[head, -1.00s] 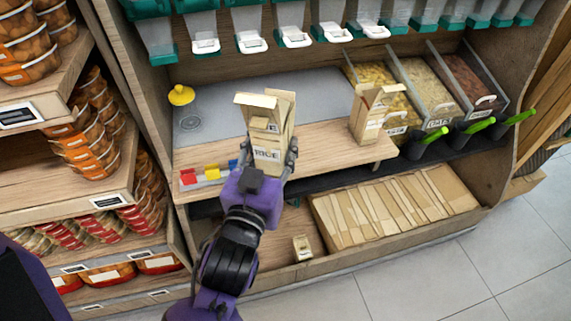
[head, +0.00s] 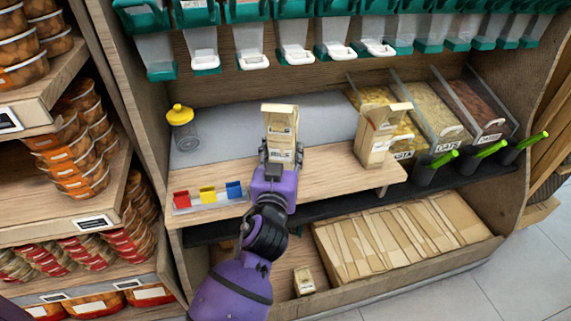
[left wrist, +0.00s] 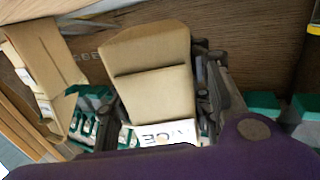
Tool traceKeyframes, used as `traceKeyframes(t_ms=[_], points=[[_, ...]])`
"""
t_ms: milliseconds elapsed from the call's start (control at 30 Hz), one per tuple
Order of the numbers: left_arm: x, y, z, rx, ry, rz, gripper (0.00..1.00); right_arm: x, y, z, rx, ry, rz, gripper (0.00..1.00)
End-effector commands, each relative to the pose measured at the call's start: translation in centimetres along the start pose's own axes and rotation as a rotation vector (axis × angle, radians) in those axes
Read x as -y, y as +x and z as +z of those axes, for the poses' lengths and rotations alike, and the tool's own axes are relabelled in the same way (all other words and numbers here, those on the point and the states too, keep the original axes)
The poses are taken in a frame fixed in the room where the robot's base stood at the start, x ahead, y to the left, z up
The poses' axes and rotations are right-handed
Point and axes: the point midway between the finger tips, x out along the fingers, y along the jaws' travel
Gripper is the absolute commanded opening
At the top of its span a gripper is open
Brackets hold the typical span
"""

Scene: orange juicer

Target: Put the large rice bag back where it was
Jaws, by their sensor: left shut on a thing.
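A tan paper rice bag (head: 281,120) stands upright above the wooden shelf ledge in the head view, with printed label marks on its front. My left gripper (head: 281,155) is shut on its lower part, one finger on each side. In the left wrist view the tan bag (left wrist: 152,85) fills the middle, with part of a RICE label at its lower end, and the gripper's fingers (left wrist: 160,102) flank it. I cannot tell whether its base touches the ledge, or whether a second bag overlaps it. My right gripper is not in view.
Another tan bag (head: 376,140) stands on the ledge (head: 335,168) to the right. Coloured clips (head: 208,195) and a yellow-lidded jar (head: 183,130) are left. Food bins (head: 425,108) stand right. A small bag (head: 304,281) and flat bags (head: 400,230) lie below. Dispensers hang above.

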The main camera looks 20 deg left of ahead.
Motion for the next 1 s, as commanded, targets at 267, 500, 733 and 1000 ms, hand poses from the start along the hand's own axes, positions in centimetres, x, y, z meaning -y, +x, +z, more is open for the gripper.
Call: traceKeyframes(t_ms=[267, 500, 733, 1000], points=[[-0.2, 1.5, 2.6, 0.002, 0.002, 0.001, 0.04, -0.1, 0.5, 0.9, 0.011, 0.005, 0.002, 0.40], [-0.2, 1.4, 4.8, -0.001, 0.001, 0.001, 0.04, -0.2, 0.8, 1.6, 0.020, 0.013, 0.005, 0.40], [-0.2, 1.4, 4.7, -0.001, 0.000, 0.001, 0.04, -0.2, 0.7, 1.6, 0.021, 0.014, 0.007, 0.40], [-0.2, 1.4, 4.9, -0.001, 0.000, 0.001, 0.64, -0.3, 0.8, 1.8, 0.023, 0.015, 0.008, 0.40]])
